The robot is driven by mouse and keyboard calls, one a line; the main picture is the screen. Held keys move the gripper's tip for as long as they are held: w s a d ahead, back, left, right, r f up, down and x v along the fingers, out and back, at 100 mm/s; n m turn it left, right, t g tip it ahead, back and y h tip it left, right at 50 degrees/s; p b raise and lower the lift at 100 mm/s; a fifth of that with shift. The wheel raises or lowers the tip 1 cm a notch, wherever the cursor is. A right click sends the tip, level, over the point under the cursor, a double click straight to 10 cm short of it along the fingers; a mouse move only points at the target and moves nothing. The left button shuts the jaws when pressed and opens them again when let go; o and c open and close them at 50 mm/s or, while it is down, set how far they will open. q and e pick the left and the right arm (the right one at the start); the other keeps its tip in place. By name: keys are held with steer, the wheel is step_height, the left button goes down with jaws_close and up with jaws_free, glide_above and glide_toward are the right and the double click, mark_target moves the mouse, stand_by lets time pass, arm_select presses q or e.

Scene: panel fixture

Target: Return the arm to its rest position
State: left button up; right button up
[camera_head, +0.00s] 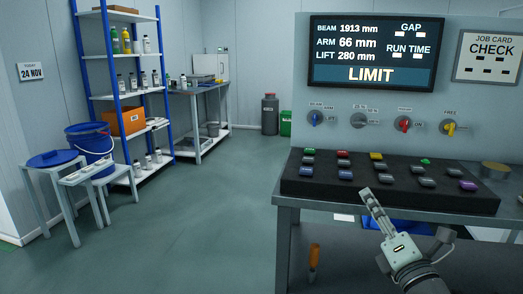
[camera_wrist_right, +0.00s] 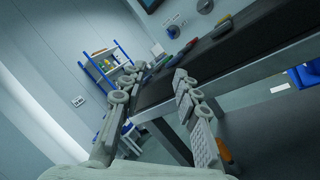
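My right gripper (camera_head: 372,208) is in front of the panel table (camera_head: 440,211), its fingertips overlapping the table's front edge in the head view. In the right wrist view its two fingers (camera_wrist_right: 157,82) stand apart with nothing between them, so it is open and empty. The black board (camera_head: 300,187) on the table carries several coloured buttons, and the gripper appears just in front of it. My left gripper is not in view.
A screen (camera_head: 372,54) reads beam 1913 mm, arm 66 mm, lift 280 mm and LIMIT. Several knobs, including a red one (camera_head: 403,123), sit below it. An orange-handled tool (camera_head: 314,257) shows below the table. Open floor (camera_head: 200,220) lies left; shelves (camera_head: 127,95) stand farther back.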

steer(key=s+d+f+m+g+h, duration=0.2)
steer(key=s+d+f+m+g, duration=0.1)
steer(key=f+m, duration=0.4)
steer(key=s+d+f+m+g+h, duration=0.2)
steer(key=s+f+m+g+h, duration=0.15)
steer(key=f, duration=0.55)
steer(key=s+d+f+m+g+h, duration=0.1)
steer(key=s+d+f+m+g, duration=0.15)
steer(key=f+m, duration=0.45)
steer(key=s+a+f+m+g+y, duration=0.2)
steer(key=s+f+m+g, duration=0.6)
steer(key=s+f, duration=1.1)
steer(key=shift+s+a+g, duration=0.3)
steer(key=shift+s+a, duration=0.2)
steer(key=shift+a, duration=0.7)
